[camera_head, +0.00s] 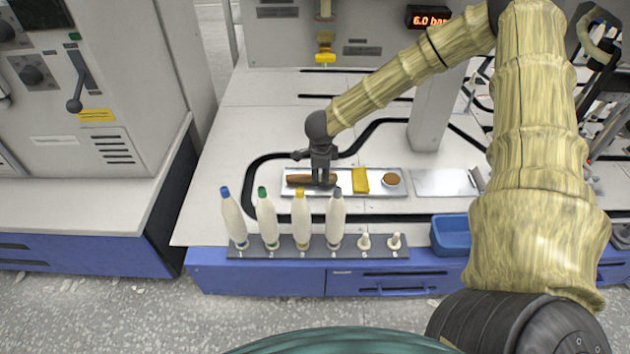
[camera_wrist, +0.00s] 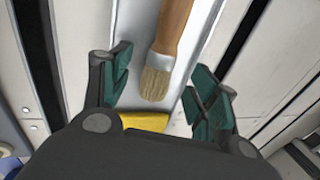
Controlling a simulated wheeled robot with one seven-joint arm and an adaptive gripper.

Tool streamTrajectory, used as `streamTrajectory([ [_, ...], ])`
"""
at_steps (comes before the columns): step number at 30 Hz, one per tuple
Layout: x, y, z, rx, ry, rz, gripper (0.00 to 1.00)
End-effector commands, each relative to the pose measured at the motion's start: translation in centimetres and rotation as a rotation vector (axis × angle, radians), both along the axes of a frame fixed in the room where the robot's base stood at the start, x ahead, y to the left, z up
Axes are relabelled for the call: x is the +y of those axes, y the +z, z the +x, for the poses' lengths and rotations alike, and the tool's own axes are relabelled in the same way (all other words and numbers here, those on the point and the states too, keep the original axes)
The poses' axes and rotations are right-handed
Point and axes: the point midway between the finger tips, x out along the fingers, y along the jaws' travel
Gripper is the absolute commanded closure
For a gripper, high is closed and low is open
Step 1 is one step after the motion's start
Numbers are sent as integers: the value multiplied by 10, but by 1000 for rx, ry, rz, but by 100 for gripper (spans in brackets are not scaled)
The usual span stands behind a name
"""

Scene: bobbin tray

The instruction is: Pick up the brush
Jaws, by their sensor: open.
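The brush (camera_head: 298,178) lies in a shallow metal tray (camera_head: 345,190) on the white worktop, its brown handle pointing left in the head view. In the wrist view the brush (camera_wrist: 157,75) shows a wooden handle, a metal ferrule and pale bristles. My gripper (camera_head: 318,181) is over the brush, hiding part of it. In the wrist view my gripper (camera_wrist: 163,85) is open, with green-padded fingers on either side of the brush's bristle end. I see gaps between brush and fingers; the height between them is hard to tell.
A yellow item (camera_head: 360,180) and a small round brown-topped item (camera_head: 391,180) share the tray. Several capped white bobbins (camera_head: 266,220) stand on a dark rack (camera_head: 285,253) in front. A blue bin (camera_head: 451,235) and a metal plate (camera_head: 440,183) lie to the right.

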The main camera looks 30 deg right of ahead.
Motion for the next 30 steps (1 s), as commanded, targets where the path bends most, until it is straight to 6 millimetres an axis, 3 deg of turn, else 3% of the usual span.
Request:
streamTrajectory([
  [6, -2, -30, 7, 1, 0, 0, 40],
  [15, -2, -33, 10, 0, 2, 0, 40],
  [17, -2, -33, 10, 0, 2, 0, 47],
  [24, -2, -33, 10, 0, 2, 0, 90],
  [30, -2, -33, 10, 0, 2, 0, 90],
])
